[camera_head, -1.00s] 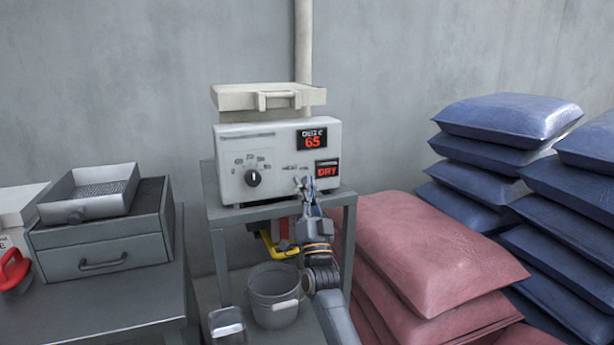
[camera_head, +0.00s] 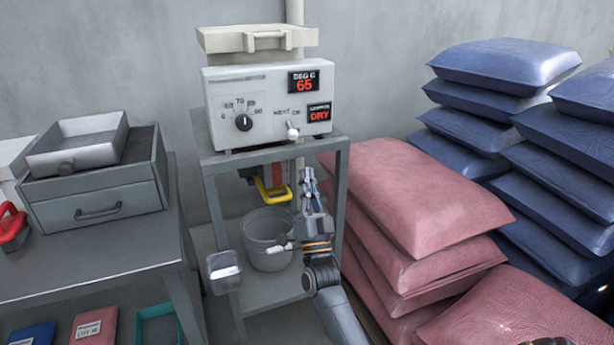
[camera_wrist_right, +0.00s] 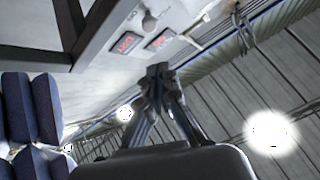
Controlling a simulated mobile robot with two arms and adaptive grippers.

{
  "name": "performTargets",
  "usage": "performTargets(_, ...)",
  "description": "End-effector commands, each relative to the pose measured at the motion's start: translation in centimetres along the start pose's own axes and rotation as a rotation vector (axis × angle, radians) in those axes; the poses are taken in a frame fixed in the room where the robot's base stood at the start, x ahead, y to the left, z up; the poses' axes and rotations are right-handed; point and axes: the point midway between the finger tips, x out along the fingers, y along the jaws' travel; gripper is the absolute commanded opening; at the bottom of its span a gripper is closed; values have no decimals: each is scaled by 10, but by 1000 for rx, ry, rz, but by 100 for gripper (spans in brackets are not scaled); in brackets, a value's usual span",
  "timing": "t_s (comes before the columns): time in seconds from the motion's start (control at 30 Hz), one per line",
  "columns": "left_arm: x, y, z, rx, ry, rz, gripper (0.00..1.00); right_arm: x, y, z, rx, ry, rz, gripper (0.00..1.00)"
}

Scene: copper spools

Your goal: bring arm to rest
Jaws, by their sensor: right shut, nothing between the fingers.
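My right gripper (camera_head: 309,186) is in front of the metal stand, below the white control box (camera_head: 268,104). Its fingers point up, are shut and hold nothing. In the right wrist view my right gripper (camera_wrist_right: 158,78) shows its closed fingertips, with the box's red displays beyond and clear of them. The box has a black dial, a small toggle lever (camera_head: 292,132) and red displays reading 65 and DRY. My left gripper is not in view.
Pink sacks (camera_head: 420,200) are stacked close to the right of my arm, with blue sacks (camera_head: 505,65) behind them. A grey bucket (camera_head: 268,245) stands on the stand's lower shelf. A grey table (camera_head: 100,255) with a drawer box (camera_head: 95,205) is at left.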

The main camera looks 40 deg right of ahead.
Motion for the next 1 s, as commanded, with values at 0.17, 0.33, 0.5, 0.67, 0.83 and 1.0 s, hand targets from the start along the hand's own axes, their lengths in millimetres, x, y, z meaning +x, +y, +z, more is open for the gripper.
performTargets(0.17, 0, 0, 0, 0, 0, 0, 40, 0, 0, 0, 0, 0, 0, 0)
performTargets(0.33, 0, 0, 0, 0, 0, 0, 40, 0, 0, 1, -1, -3, 1, 0)
performTargets(0.5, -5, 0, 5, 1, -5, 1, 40, -18, 4, 34, -27, -124, 15, 0)
performTargets(0.67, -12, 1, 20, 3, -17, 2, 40, -85, 16, 111, -103, -435, 42, 0)
performTargets(0.83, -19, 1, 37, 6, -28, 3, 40, -199, 32, 177, -198, -802, 57, 0)
performTargets(1.0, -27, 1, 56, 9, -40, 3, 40, -326, 47, 204, -287, -1144, 55, 0)
